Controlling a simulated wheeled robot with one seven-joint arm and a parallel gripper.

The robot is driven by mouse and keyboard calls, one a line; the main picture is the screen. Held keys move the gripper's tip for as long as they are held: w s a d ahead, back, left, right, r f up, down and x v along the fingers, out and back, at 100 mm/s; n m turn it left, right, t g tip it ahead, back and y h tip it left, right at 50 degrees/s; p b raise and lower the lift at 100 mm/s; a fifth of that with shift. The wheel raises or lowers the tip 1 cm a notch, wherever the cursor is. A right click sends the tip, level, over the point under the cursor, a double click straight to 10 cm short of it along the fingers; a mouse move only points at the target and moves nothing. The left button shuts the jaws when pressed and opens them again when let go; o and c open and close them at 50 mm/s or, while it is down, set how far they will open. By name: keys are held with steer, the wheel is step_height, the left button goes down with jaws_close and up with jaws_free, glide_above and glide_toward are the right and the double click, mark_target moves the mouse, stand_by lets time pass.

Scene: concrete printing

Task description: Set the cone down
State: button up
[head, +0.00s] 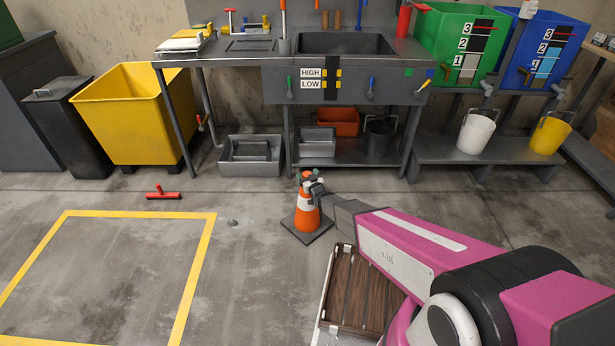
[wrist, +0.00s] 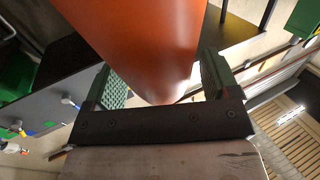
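The orange cone (head: 306,217) with a white band and a dark square base stands upright at the middle of the head view. Its base is at or close to the floor; I cannot tell if it touches. My gripper (head: 311,181) is at the cone's top. In the wrist view the cone (wrist: 150,45) fills the space between the two green-padded fingers of my gripper (wrist: 165,85), its narrow end toward the palm.
A yellow-outlined floor square (head: 204,250) lies left, with a red squeegee head (head: 163,194) behind it. A slatted wooden pallet-like piece (head: 355,290) lies close, under my arm. The sink bench (head: 340,82), grey tubs (head: 250,155) and yellow bin (head: 125,115) stand behind.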

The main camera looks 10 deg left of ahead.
steer(key=shift+r, duration=0.1)
steer(key=shift+s+d, duration=0.25)
steer(key=shift+s, duration=0.15)
steer(key=v, duration=1.1)
steer(key=w+d+r+m+g+h, duration=0.15)
steer(key=d+r+h, duration=0.25)
steer(key=d, duration=0.6)
steer(key=w+d+r+m+g+h, duration=0.1)
steer(key=d+r+m+g+h, duration=0.25)
steer(key=d, duration=0.65)
steer(key=s+d+r+m+g+h, duration=0.2)
steer(key=s+d+r+g+h, duration=0.1)
steer(key=s+d+r+g, duration=0.6)
steer(key=s+d+r, duration=0.4)
steer(key=s+d, duration=0.4)
steer(key=shift+s+d+g, duration=0.2)
steer(key=shift+s+g, duration=0.1)
